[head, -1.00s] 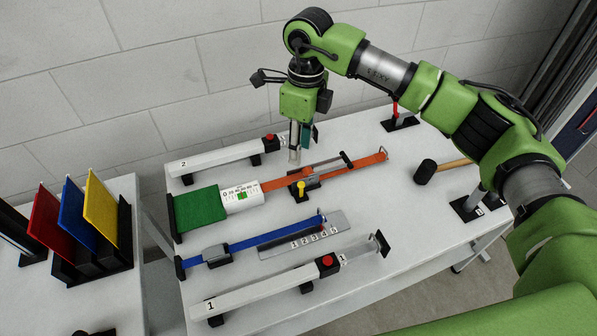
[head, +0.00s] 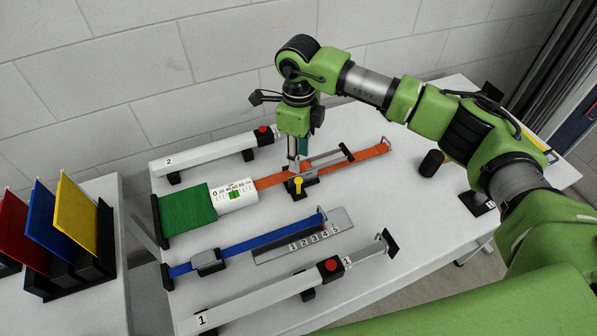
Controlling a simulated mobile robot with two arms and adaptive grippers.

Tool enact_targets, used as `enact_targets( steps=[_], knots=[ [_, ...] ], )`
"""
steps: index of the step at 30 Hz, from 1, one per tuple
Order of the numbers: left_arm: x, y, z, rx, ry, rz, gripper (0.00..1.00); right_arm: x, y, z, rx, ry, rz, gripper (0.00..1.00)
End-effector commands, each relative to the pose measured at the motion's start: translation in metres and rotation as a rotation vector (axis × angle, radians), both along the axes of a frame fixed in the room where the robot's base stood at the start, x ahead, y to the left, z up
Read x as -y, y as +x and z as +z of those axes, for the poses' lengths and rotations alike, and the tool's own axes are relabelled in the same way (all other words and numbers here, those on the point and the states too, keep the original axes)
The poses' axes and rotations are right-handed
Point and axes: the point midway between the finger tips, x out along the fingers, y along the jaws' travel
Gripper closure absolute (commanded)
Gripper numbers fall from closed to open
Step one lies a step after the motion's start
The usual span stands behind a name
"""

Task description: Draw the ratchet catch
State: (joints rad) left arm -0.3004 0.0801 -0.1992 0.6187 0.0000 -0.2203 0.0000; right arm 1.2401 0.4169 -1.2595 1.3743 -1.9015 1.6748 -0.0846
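A small black block with a yellow knob (head: 298,186), which looks like the ratchet catch, sits beside the orange strip (head: 345,160) on the white table. My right gripper (head: 297,168) points straight down just behind and above the yellow knob. Its fingertips are close to the strip and the black block; I cannot tell whether they touch. The fingers overlap in this view, so their opening is unclear. A white drum with a printed scale (head: 235,197) joins the strip's left end, next to a green panel (head: 186,212). My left gripper is not in view.
A white bar marked 2 (head: 205,156) lies behind, near the wall. A blue strip (head: 250,240) with a numbered plate (head: 335,218) and a white bar marked 1 (head: 250,300) lie in front. A black mallet head (head: 431,163) is at right. Coloured panels (head: 75,220) stand left.

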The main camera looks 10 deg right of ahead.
Motion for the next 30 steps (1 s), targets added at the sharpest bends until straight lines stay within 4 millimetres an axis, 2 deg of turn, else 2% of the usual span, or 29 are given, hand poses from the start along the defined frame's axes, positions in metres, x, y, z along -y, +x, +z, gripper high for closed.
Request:
enact_targets(
  steps=[1, 6, 12, 17, 25, 26, 29, 30],
  knots=[
    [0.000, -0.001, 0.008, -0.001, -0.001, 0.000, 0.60, 0.000, -0.001, -0.009, -0.005, 0.000, -0.001, 0.68],
    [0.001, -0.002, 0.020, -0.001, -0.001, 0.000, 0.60, 0.000, -0.001, -0.044, -0.005, 0.000, -0.001, 0.68],
    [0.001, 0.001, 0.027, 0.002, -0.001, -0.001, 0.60, 0.000, 0.000, -0.073, -0.001, 0.000, 0.000, 0.68],
    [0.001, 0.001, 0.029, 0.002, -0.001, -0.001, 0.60, -0.001, 0.000, -0.084, -0.001, 0.001, 0.001, 0.68],
    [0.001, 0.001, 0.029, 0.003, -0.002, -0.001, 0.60, -0.001, 0.000, -0.085, 0.001, 0.001, 0.001, 0.68],
    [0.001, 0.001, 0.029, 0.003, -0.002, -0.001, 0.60, -0.001, 0.000, -0.085, 0.001, 0.001, 0.001, 0.73],
    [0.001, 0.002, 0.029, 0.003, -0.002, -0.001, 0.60, 0.000, 0.000, -0.085, 0.001, 0.001, 0.001, 0.99],
    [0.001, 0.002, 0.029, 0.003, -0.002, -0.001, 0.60, 0.000, 0.000, -0.085, 0.001, 0.001, 0.001, 1.00]
  ],
)
